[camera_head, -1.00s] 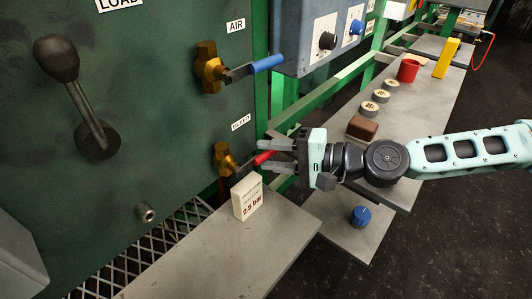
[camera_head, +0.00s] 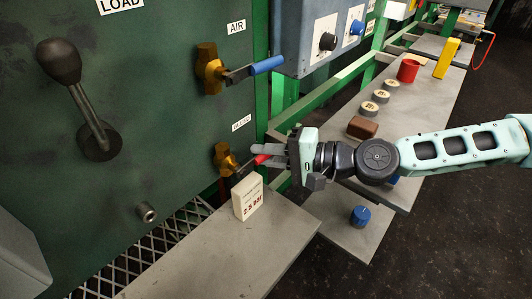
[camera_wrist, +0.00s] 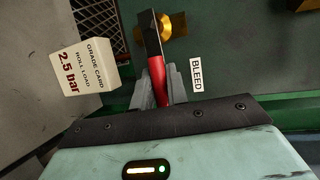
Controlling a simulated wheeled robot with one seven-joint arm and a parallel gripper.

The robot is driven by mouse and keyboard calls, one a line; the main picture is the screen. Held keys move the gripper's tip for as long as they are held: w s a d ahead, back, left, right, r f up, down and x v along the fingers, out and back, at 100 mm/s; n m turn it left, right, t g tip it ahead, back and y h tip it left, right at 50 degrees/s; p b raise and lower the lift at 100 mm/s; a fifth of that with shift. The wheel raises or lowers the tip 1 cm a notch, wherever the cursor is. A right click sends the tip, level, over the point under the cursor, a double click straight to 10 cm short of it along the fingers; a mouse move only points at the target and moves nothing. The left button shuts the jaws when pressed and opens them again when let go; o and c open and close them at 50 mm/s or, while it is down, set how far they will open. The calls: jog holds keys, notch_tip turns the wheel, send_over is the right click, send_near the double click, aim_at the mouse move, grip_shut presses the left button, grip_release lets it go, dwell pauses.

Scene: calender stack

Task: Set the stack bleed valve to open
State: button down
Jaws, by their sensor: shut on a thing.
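The bleed valve (camera_head: 225,158) is a brass body on the green panel, with a dark lever that ends in a red grip (camera_head: 262,159). The lever sticks out to the right, roughly level and slightly raised. Its label reads BLEED (camera_wrist: 196,75). My gripper (camera_head: 268,156) is shut on the red grip; in the wrist view the grip (camera_wrist: 158,80) runs between the two grey fingers. The fingers hide part of the grip in the head view.
A cream grade card block reading 2.5 bar (camera_head: 248,197) stands on the grey shelf (camera_head: 215,250) just below the lever. The AIR valve with a blue lever (camera_head: 266,65) is above. A load lever (camera_head: 88,115) is at left. A green rail runs behind my gripper.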

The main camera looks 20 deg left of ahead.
aim_at(260, 157)
jog(key=r+n+t+h+p, duration=0.1)
jog(key=r+n+p, duration=0.1)
jog(key=p, duration=0.1)
jog(key=shift+s+r, duration=0.2)
jog(key=r+n+t, duration=0.1)
jog(key=s+r+n+h+p, duration=0.1)
jog(key=n, duration=0.1)
jog(key=shift+s+a+n+t+h, duration=0.1)
jog(key=shift+a+n+t+h, duration=0.2)
jog(key=shift+a+t, duration=0.1)
jog(key=s+n+t+b, duration=0.1)
jog(key=n+b, duration=0.1)
jog(key=s+a+r+n+t+h+b, duration=0.1)
jog(key=s+n+t+b, duration=0.1)
jog(key=s+n+t+h+b, duration=0.1)
jog(key=n+b, duration=0.1)
jog(key=shift+s+a+r+b, duration=0.15)
jog(key=shift+a+r+b, duration=0.15)
jog(key=shift+r+b, duration=0.05)
jog(key=shift+t, duration=0.3)
jog(key=c, duration=1.4)
grip_release()
